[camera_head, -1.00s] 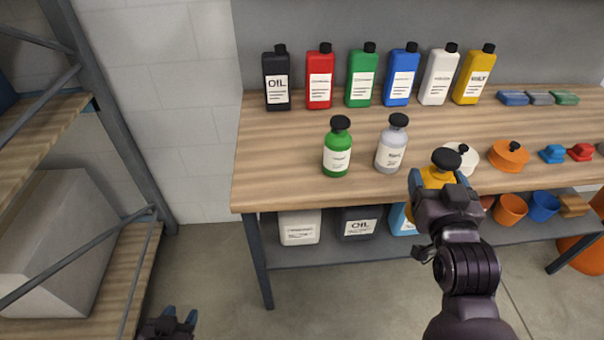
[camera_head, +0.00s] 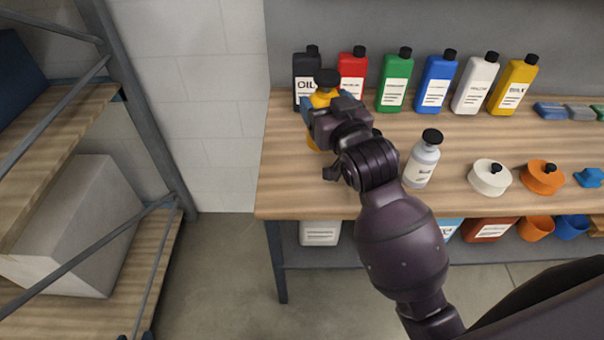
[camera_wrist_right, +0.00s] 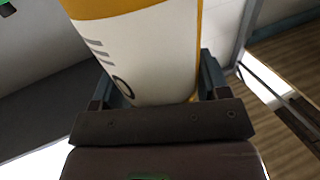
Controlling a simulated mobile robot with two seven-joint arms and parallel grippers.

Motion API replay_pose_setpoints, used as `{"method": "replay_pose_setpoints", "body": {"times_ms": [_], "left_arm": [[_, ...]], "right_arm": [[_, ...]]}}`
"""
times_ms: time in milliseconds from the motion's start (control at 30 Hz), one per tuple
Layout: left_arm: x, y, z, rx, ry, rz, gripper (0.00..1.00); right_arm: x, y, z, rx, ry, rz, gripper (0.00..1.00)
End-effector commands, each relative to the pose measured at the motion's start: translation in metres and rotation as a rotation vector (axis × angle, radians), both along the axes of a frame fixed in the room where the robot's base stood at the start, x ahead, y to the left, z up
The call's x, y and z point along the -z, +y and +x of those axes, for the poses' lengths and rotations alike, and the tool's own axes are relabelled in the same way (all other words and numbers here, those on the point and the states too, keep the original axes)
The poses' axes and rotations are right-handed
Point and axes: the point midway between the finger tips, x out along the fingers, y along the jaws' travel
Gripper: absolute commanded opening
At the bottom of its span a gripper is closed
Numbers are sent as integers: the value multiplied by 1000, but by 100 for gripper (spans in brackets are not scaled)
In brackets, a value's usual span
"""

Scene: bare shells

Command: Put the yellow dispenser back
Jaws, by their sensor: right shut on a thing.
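The yellow dispenser (camera_head: 323,98) has a black cap and stands about upright in my right gripper (camera_head: 322,112). It is over the left part of the workbench (camera_head: 285,180), in front of the black oil bottle (camera_head: 303,80). I cannot tell whether its base touches the wood. In the right wrist view the yellow dispenser (camera_wrist_right: 145,45) with its white label sits between the fingers of my right gripper (camera_wrist_right: 160,85). The grey dispenser (camera_head: 422,162) stands to the right. The green dispenser is hidden behind my right arm. Tips of my left gripper (camera_head: 135,336) show at the bottom edge, apart.
A red bottle (camera_head: 351,72) and several others line the bench's back. A white round container (camera_head: 489,178) and an orange one (camera_head: 543,178) stand on the right. A shelf rack (camera_head: 140,105) with a grey box (camera_head: 65,225) is at left. The bench's front left corner is clear.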

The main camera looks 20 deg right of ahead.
Motion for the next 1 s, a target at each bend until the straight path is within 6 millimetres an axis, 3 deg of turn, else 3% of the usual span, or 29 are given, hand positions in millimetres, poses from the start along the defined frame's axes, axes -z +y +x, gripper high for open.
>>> {"method": "replay_pose_setpoints", "body": {"times_ms": [33,100,233,367,467,1000], "left_arm": [[-12,0,1,0,-4,0,43],[-18,0,2,1,-5,-1,43],[-24,0,1,1,-2,-1,43],[-24,0,1,1,2,0,43],[-23,0,0,0,5,-1,43],[-20,-1,0,-1,5,-2,43]], "right_arm": [[-23,3,10,-10,-8,-5,25],[-38,7,20,-18,-5,-7,25],[-59,11,34,-25,1,-7,25],[-65,13,41,-26,6,-9,25],[-56,13,42,-26,9,-8,25],[56,13,42,-26,10,-6,25]]}}
